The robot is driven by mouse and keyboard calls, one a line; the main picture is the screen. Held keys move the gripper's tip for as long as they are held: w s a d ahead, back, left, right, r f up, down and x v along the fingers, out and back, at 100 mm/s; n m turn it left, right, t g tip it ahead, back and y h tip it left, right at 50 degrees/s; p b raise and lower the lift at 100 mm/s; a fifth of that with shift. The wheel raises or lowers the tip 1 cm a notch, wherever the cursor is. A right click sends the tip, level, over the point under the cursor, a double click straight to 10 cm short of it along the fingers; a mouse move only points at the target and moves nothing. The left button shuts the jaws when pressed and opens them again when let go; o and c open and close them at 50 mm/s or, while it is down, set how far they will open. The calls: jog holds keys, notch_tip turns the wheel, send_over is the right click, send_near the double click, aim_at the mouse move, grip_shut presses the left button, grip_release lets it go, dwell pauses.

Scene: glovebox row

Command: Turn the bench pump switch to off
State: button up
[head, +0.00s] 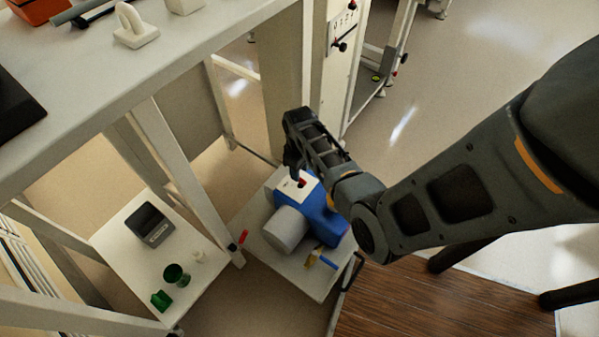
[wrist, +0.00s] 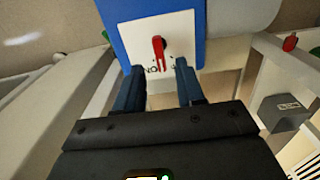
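The bench pump (head: 318,212) is a blue box with a grey cylinder, standing on a low white shelf. Its white switch plate (head: 288,187) faces up in the head view and shows at the top of the wrist view (wrist: 130,36). A red switch lever (wrist: 159,48) sits on the plate, with lettering beside its lower end, partly hidden. My gripper (wrist: 160,82) is open, its two dark blue fingers apart on either side of the lever's line, and nothing shows between them. In the head view my gripper (head: 291,165) is at the plate, partly covering it.
The low shelf (head: 255,243) also bears a red-handled tool (head: 243,237), and yellow and blue items (head: 322,261). A second shelf (head: 120,245) to the left holds a dark device (head: 150,224) and green items (head: 174,274). A bench leg (head: 180,165) stands close to the pump's left.

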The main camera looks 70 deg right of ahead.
notch_tip(320, 180, up, 4)
jog(key=shift+r+p, duration=0.1)
jog(key=shift+p, duration=0.35)
jog(key=shift+a, duration=0.1)
